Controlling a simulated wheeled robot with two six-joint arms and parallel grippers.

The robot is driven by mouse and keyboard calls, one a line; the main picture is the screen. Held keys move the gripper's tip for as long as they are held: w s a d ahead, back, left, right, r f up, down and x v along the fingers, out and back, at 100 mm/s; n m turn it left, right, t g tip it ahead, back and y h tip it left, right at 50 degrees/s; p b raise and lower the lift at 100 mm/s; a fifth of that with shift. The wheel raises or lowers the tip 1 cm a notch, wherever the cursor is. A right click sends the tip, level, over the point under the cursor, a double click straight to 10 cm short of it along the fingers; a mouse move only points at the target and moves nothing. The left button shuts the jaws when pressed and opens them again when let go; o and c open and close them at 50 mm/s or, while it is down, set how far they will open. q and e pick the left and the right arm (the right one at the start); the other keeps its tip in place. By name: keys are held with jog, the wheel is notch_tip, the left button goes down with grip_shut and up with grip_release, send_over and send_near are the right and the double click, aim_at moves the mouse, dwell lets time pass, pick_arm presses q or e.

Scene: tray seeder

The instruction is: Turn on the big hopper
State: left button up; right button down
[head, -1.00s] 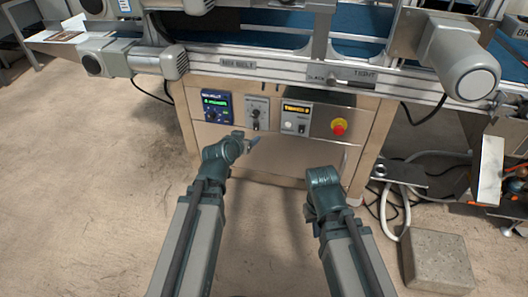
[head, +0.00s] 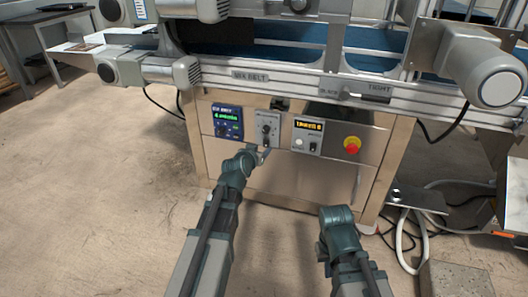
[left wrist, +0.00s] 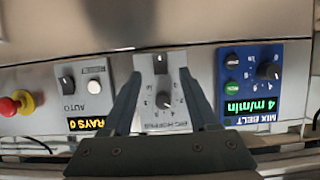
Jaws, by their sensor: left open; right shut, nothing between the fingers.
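The grey big hopper panel (head: 267,128) sits mid-row on the machine's front, with a round knob and a small switch below it. In the left wrist view, upside down, the panel (left wrist: 149,118) shows its numbered knob (left wrist: 163,101) and the dark switch (left wrist: 160,62) with a pale mark. My left gripper (head: 263,156) is open, just in front of the panel's lower part. Its fingers (left wrist: 160,85) appear on either side of the panel, with nothing between them. My right gripper (head: 338,213) is lower right, away from the panels, shut and empty; its fingers are hardly visible.
The blue mix belt panel (head: 228,121) is left of the big hopper panel. A tray panel with a lit display (head: 308,126) and a red emergency button (head: 351,144) are to its right. A metal rail (head: 300,82) runs above. Cables and a concrete block (head: 455,278) lie right.

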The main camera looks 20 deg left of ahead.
aim_at(266, 145)
pick_arm(q)
jog(key=shift+b+x, duration=0.75)
jog(key=shift+x, duration=1.95)
grip_shut()
